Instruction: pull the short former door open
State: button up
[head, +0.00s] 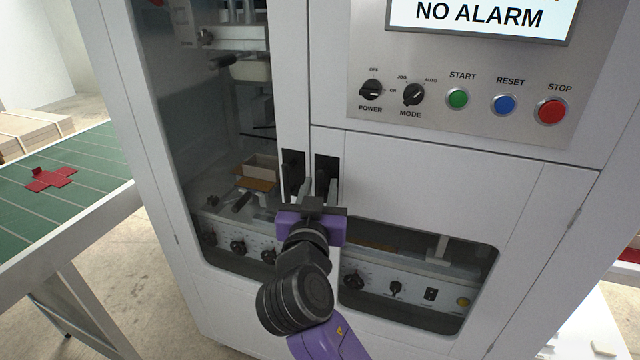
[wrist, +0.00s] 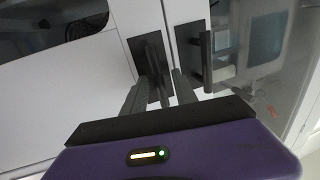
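The short former door (head: 420,185) is the white lower right panel with a window, below the control panel. It looks closed. Its dark handle (head: 326,165) is at its upper left corner; the handle (wrist: 152,62) also shows in the wrist view. My gripper (head: 320,187) is in front of this handle, with its fingers apart on either side of it. In the wrist view my gripper (wrist: 160,82) is open, with the handle bar between the fingertips. I cannot tell whether either finger touches the bar.
The tall door's handle (head: 292,172) is close on the left; it is on the right in the wrist view (wrist: 198,58). The control panel (head: 470,95) with knobs and buttons is above. A green-topped table (head: 60,190) with a red cross-shaped blank stands at the left.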

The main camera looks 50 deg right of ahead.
jog(key=shift+w+d, duration=0.15)
jog(key=shift+d, duration=0.15)
grip_shut()
dwell(1.3)
